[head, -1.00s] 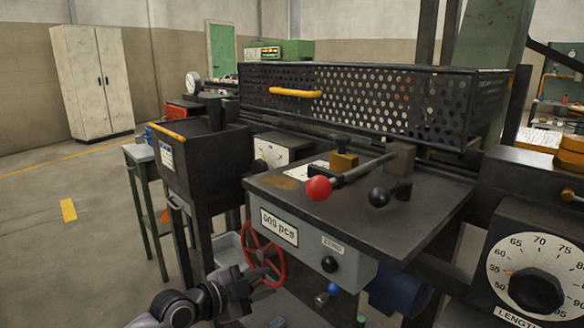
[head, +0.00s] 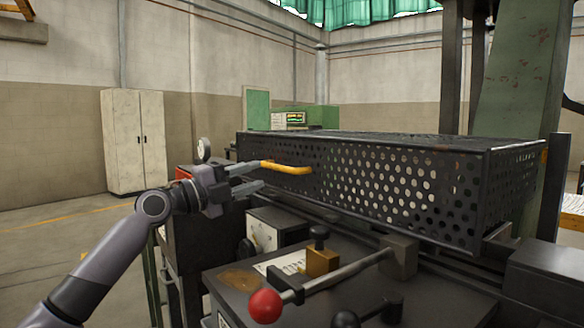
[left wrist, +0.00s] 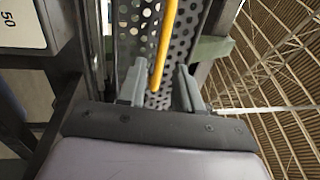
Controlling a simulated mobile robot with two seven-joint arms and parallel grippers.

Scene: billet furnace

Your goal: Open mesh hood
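The mesh hood (head: 390,185) is a long black perforated box, closed over the machine bed in the head view. Its yellow handle (head: 287,167) sticks out from the front face near the left end. My left gripper (head: 252,178) is open in front of the hood, close to the handle's left end. In the left wrist view the yellow handle (left wrist: 165,45) reaches down between the two open fingers (left wrist: 158,88), with the perforated mesh (left wrist: 190,30) behind it. I cannot tell whether a finger touches the handle. My right gripper is out of view.
Below the hood, a lever with a red ball (head: 265,306) and a black-knobbed brass block (head: 322,262) stand on the machine table. A white-fronted box (head: 264,236) sits under my left gripper. A pressure gauge (head: 204,149) stands behind it. A pale cabinet (head: 137,140) is far left.

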